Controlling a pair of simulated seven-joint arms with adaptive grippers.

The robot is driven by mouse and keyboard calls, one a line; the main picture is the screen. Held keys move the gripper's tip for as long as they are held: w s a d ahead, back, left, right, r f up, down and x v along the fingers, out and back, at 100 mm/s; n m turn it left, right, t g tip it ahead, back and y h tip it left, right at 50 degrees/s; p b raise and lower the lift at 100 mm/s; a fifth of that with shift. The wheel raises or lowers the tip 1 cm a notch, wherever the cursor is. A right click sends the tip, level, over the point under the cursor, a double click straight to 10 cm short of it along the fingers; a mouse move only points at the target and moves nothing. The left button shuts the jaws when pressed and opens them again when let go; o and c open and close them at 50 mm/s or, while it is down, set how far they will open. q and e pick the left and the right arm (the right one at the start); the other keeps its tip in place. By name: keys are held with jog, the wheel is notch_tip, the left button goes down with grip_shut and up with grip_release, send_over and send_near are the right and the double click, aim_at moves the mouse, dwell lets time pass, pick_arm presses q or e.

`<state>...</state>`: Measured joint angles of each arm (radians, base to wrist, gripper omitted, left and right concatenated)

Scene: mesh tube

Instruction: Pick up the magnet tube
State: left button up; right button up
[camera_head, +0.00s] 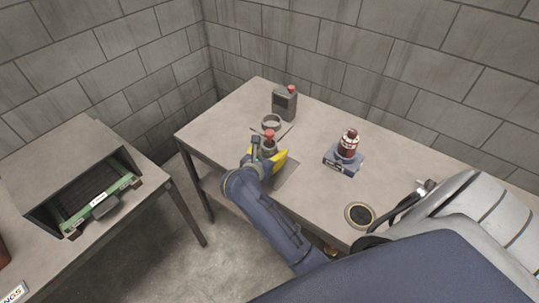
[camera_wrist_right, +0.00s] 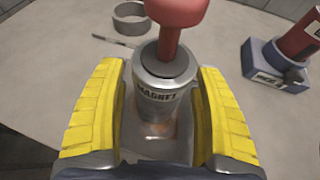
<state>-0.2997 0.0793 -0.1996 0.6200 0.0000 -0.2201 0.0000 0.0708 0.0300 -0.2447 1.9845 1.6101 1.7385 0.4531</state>
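The magnet tube (camera_wrist_right: 163,88) is a grey metal cylinder marked MAGNET with a red knob on top. In the wrist view it stands upright between the yellow finger pads of my right gripper (camera_wrist_right: 162,115). The pads flank the tube, with a narrow gap showing at least on its left side. In the head view the tube's red knob (camera_head: 269,134) shows at my right gripper (camera_head: 267,156), over the left part of the table. The tube's lower part is partly hidden there. My left gripper is not in view.
A grey ring (camera_head: 271,121) and a dark box with a red top (camera_head: 285,103) stand behind the tube. A red-brown bottle on a blue-grey base (camera_head: 344,158) stands to the right. A round dark-centred disc (camera_head: 359,215) lies nearer. A separate table with an open case (camera_head: 95,195) is at left.

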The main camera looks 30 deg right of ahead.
jog(key=c, duration=1.3)
jog(key=shift+r, duration=0.1)
